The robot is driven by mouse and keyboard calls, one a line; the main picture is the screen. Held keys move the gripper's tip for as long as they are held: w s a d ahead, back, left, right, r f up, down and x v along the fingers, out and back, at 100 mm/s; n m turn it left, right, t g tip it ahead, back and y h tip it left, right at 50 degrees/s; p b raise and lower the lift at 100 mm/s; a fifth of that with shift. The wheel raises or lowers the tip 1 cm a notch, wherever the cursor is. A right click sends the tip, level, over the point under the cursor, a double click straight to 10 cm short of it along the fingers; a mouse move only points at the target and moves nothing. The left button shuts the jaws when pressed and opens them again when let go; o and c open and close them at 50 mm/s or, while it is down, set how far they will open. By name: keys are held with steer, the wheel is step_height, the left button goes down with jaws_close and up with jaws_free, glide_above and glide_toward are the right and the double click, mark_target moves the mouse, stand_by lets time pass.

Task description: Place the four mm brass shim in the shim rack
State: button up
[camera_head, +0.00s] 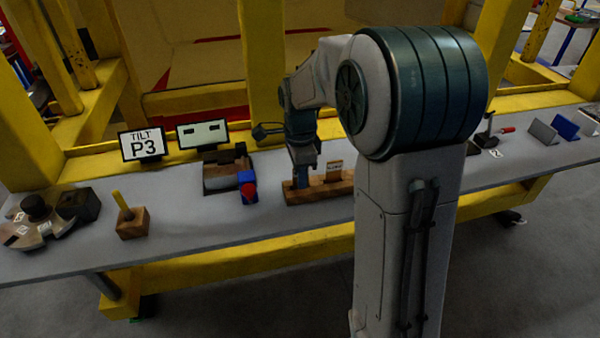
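A low wooden rack (338,189) with a small upright label stands on the grey bench near the middle of the head view. It looks like the shim rack; the label is too small to read. My gripper (303,181) points down at the left part of this rack, with its fingertips at or just above the wood. I cannot tell whether it touches the rack, whether the fingers are open or shut, or whether they hold anything. No brass shim can be made out. My arm covers the right end of the rack and the bench beyond it.
Left of the rack are a blue-and-red part (247,187), a dark fixture (222,174), a wooden block with a yellow rod (131,222) and a round grey fixture (38,221). A "TILT P3" sign (141,144) stands behind. Upright plates (564,128) stand far right. Yellow frame posts rise behind.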

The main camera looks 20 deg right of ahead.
steer(key=shift+r, duration=0.15)
step_height(320, 180, up, 11)
steer(key=shift+r+p, duration=0.15)
steer(key=shift+p, duration=0.15)
steer(key=shift+r, duration=0.25)
steer(key=s+f+n+t, duration=0.1)
steer(key=s+f+n, duration=0.2)
steer(key=s+n, duration=0.6)
steer(key=s+f+n+t, duration=0.1)
steer(key=s+f+n, duration=0.2)
steer(key=s+n, duration=0.5)
steer(key=s, duration=0.3)
steer(key=shift+s+f+n+t, duration=0.35)
steer(key=shift+n+t, duration=0.05)
